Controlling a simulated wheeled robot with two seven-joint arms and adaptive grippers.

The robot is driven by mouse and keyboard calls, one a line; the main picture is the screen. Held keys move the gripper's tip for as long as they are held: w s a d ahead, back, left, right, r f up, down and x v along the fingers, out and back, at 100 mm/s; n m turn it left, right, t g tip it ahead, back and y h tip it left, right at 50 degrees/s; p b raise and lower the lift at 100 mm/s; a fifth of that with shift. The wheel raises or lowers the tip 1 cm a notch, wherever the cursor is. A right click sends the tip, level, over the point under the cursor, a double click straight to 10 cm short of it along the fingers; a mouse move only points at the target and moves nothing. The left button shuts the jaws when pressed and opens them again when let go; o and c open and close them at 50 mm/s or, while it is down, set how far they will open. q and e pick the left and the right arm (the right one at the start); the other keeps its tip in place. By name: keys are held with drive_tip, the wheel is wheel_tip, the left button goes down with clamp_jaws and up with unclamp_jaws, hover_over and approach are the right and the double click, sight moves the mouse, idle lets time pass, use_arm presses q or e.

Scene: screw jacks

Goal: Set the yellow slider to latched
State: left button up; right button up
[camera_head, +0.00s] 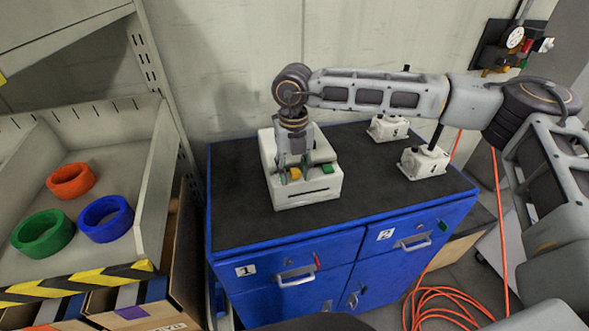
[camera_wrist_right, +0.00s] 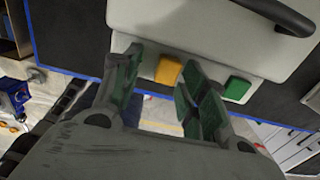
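The yellow slider (camera_head: 295,174) sits on the front part of a white box (camera_head: 306,198) on the blue cabinet. A green slider (camera_head: 327,169) sits to its right on the same box. My right gripper (camera_head: 293,172) reaches down from above to the box. In the right wrist view its open fingers (camera_wrist_right: 160,85) stand on either side of the yellow slider (camera_wrist_right: 168,70), with a gap visible at least on the left. The green slider (camera_wrist_right: 237,89) is outside the right finger. I cannot read the slider's position. My left gripper is not in view.
The blue cabinet's black top (camera_head: 236,208) is clear left of the box. Two white jack units (camera_head: 424,162) (camera_head: 388,128) with dark handles stand at the right. A grey bin (camera_head: 150,190) at left holds orange, green and blue rings. An orange hose (camera_head: 440,305) lies on the floor.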

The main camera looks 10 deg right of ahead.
sight(294, 173)
drive_tip(key=shift+d+r, duration=0.1)
wheel_tip(294, 173, up, 12)
idle(1.0)
